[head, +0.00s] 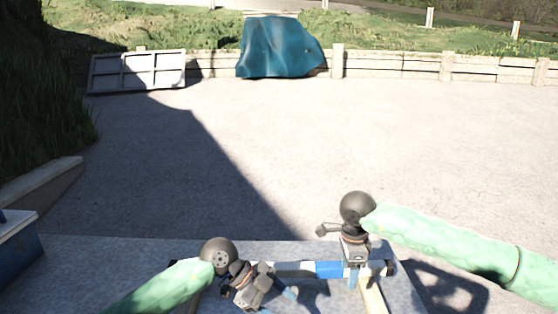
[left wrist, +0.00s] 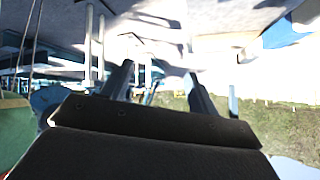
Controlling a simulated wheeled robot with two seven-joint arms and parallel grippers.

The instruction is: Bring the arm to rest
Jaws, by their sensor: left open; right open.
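My right gripper (head: 353,278) hangs open over the right part of a grey speckled surface (head: 100,262), in front of a white and blue bar (head: 328,269) with dark ends. My left gripper (head: 288,293) points right and sits low, near the bar's left part. The left wrist view shows its two fingers (left wrist: 160,86) spread, with nothing held between them. The grippers hide parts of the bar; I cannot tell whether either touches it.
Pale wooden pieces (head: 372,296) lie under the bar. A blue box (head: 18,245) stands at the left edge. Far off are a blue tarp-covered heap (head: 278,48), a grey panel (head: 137,70) and a low wooden fence (head: 405,62). The paved ground between is clear.

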